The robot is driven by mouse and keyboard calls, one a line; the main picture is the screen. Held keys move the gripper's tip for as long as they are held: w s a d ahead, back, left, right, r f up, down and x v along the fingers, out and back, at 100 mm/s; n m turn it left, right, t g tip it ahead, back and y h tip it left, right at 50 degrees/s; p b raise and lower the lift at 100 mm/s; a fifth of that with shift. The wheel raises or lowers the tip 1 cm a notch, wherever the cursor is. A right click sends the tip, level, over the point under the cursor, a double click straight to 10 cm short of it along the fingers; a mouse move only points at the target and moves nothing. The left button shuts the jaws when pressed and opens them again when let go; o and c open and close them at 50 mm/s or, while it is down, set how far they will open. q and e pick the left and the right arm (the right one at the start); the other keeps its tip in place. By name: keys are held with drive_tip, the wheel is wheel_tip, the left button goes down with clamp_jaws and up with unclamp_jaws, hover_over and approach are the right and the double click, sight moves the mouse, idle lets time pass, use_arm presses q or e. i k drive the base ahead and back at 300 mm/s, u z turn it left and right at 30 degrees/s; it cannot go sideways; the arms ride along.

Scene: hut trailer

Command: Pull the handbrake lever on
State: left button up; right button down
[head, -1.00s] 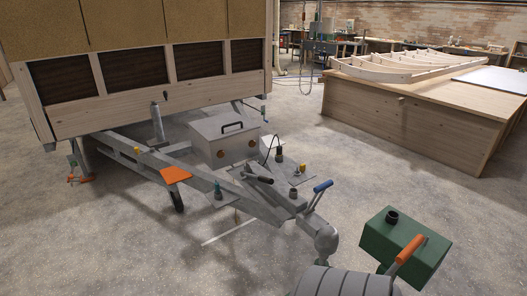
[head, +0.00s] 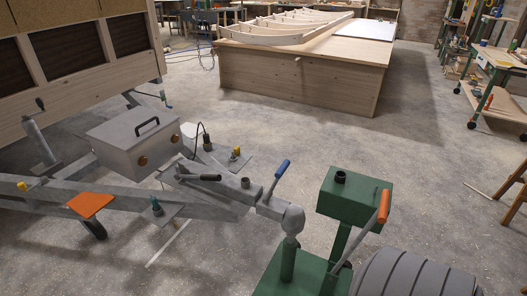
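The trailer's drawbar (head: 225,190) runs from the left to a coupling head at its front end. A lever with a dark grip (head: 203,177) lies low and nearly flat along the drawbar; I take it for the handbrake lever. A second lever with a blue grip (head: 283,168) stands tilted up at the coupling head (head: 292,218). A third lever with an orange grip (head: 383,206) rises beside a green box (head: 353,196) at the front. Neither of my grippers is in view.
A grey box with a black handle (head: 138,138) and an orange plate (head: 91,203) are on the trailer frame. A large wooden bench (head: 290,85) stands behind. A tool cart (head: 495,90) and wooden stool legs (head: 510,195) are at right. Concrete floor (head: 330,135) between is clear.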

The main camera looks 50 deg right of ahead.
sight(203, 177)
drive_tip(key=z, duration=0.45)
drive_tip(key=i, duration=0.45)
drive_tip(key=z, duration=0.35)
